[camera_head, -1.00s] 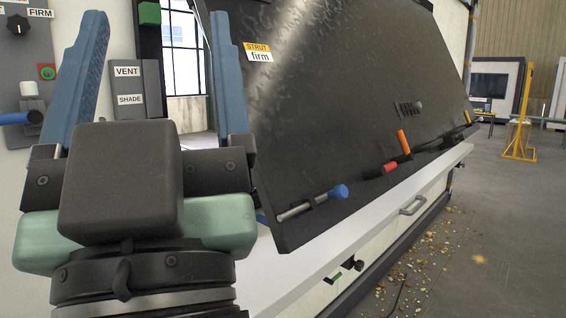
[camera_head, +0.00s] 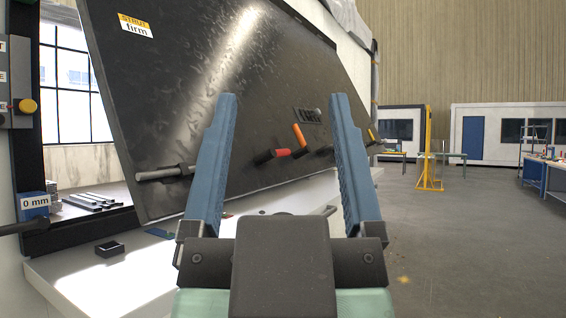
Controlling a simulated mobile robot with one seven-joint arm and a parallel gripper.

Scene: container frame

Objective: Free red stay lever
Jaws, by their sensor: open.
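The red lever (camera_head: 283,152) is a short red grip on a black stub, low on the tilted dark panel (camera_head: 180,100). An orange handle (camera_head: 299,135) stands up just right of it. My gripper (camera_head: 283,98) is open and empty, with its two blue fingers pointing up in the picture. The red lever shows between the fingers, beyond them, and I see no contact. The left finger overlaps the panel and covers the right end of a grey rod (camera_head: 160,174) at the panel's lower left.
A white ledge (camera_head: 110,285) runs below the panel, with a small black box (camera_head: 109,249) on it. A yellow-tipped lever (camera_head: 371,134) sits farther right on the panel. Open floor (camera_head: 460,240) lies to the right, with a yellow stand (camera_head: 430,160) farther back.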

